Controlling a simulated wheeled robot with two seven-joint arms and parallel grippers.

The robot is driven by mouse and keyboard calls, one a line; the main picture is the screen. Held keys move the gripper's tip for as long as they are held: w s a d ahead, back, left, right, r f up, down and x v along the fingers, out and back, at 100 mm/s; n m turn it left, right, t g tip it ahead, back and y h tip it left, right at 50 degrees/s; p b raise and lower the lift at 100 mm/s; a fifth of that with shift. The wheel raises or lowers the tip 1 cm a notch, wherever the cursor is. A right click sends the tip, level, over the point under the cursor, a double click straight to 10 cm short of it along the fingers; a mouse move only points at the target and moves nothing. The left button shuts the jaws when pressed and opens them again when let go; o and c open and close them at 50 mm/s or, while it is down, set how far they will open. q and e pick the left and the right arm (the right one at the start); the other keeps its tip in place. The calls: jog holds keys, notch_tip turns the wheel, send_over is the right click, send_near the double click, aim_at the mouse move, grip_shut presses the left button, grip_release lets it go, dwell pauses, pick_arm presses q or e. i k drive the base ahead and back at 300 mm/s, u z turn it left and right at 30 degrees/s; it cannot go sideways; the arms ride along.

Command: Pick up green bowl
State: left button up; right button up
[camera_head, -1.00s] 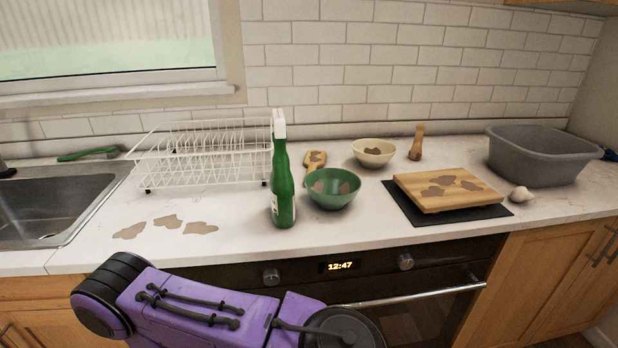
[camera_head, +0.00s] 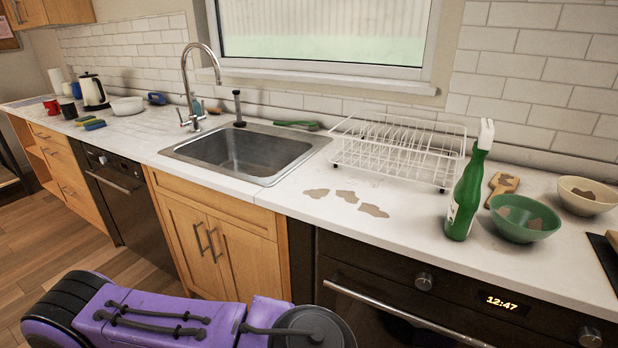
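The green bowl (camera_head: 524,219) sits upright on the white counter at the right of the head view, with brown stains inside it. It stands to the right of a green spray bottle (camera_head: 466,195) and in front of a cream bowl (camera_head: 587,196). A purple and black arm of mine crosses the bottom left of the view, in front of the cabinets and well away from the bowl. Neither of my grippers shows in this view.
A white dish rack (camera_head: 395,150) stands left of the bottle. Brown stains (camera_head: 345,197) mark the clear counter before it. A wooden brush or scoop (camera_head: 502,187) lies behind the bowl. The sink (camera_head: 245,150) with its tall faucet (camera_head: 190,88) is further left; a kettle (camera_head: 92,91) stands beyond.

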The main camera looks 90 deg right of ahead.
aim_at(519, 219)
jog(key=i, duration=0.35)
jog(key=z, duration=3.7)
